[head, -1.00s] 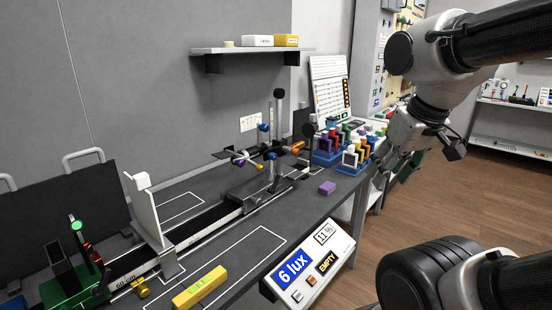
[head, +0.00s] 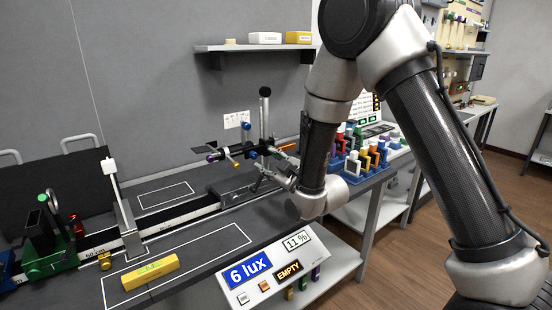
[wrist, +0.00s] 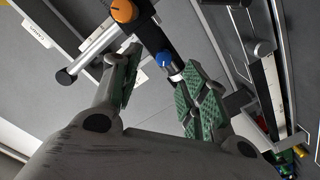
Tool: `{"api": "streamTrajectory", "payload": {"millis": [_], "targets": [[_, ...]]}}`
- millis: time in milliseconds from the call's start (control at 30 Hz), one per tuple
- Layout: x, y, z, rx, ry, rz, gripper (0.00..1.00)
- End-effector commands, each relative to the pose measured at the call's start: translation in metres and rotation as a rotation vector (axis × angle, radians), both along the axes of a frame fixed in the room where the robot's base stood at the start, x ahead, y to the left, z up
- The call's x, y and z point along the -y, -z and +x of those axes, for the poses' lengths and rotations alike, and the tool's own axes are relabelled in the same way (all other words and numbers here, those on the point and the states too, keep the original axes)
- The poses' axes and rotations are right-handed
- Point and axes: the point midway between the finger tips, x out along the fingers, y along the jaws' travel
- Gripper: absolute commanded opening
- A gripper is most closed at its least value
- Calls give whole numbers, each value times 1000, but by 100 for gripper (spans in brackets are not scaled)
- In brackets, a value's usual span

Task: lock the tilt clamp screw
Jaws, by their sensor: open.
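A stand of dark rods with coloured clamp knobs rises from the bench rail. A blue knob (head: 251,154) sits low on it, with a purple knob (head: 210,157) and a yellow-orange knob (head: 236,164) to its left. No label shows which knob is the tilt clamp screw. My gripper (head: 272,180) is in front of the stand, low and to the right. In the wrist view its green-padded fingers (wrist: 160,80) are apart and empty. A blue knob (wrist: 164,59) on a rod appears near and between the fingertips; an orange knob (wrist: 123,10) is farther up. Contact cannot be told.
A yellow block (head: 150,272) lies in front. Blue racks of coloured pieces (head: 372,165) stand right of my arm.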

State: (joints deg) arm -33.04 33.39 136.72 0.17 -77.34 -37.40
Motion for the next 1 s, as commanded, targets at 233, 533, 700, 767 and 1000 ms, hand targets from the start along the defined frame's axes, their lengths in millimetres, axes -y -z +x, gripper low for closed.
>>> {"api": "streamTrajectory", "payload": {"millis": [233,533,700,767,1000], "targets": [[-20,6,5,58,-23,8,44],[-46,6,46,56,-21,8,44],[-54,6,58,54,-21,6,44],[-55,7,59,54,-20,6,44],[-55,6,60,53,-20,7,40]]}}
